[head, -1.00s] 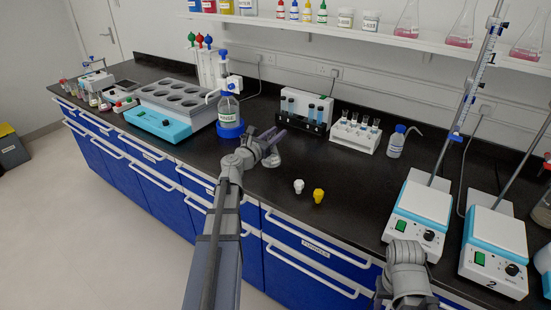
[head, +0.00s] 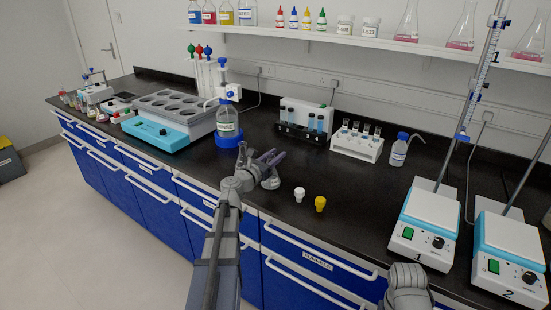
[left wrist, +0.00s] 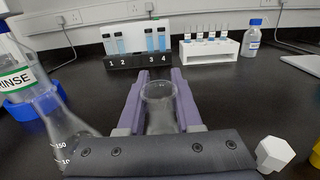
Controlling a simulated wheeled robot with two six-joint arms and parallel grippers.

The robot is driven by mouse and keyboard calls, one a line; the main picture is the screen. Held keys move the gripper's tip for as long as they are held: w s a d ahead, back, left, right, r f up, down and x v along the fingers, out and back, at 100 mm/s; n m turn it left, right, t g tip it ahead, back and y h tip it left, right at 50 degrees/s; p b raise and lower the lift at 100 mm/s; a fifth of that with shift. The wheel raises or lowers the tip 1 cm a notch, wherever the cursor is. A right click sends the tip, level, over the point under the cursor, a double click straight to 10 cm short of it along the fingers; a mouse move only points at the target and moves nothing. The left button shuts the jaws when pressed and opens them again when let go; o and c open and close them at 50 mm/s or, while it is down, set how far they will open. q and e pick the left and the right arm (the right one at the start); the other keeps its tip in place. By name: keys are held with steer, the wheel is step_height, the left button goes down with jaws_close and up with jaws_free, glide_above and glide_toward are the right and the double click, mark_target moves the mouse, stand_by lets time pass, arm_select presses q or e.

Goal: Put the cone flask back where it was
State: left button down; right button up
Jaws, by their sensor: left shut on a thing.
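My left gripper (head: 268,160) is shut on a clear glass cone flask (head: 271,182), near the rinse bottle (head: 228,122). In the left wrist view the flask (left wrist: 160,105) is upright between the purple fingers, its open rim facing up. I cannot tell whether its base touches the bench. Another clear conical glass (left wrist: 68,128) with "150" marked on it is at the left of that view. My right arm shows at the bottom right of the head view, but its fingers are out of sight.
A white stopper (head: 299,194) and a yellow stopper (head: 320,204) are on the black bench right of the gripper. Behind are a numbered tube rack (head: 302,133) and a white vial rack (head: 357,145). Stirrer 1 (head: 422,240) and stirrer 2 (head: 508,260) are at the right.

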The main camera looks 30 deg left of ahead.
arm_select(q)
steer(key=shift+f, duration=0.1)
steer(key=c, duration=0.6)
jaws_free()
steer(key=shift+r, duration=0.25)
steer(key=s, duration=0.8)
steer(key=s+a, duration=0.1)
steer(key=s, duration=0.3)
steer(key=shift+f, duration=0.15)
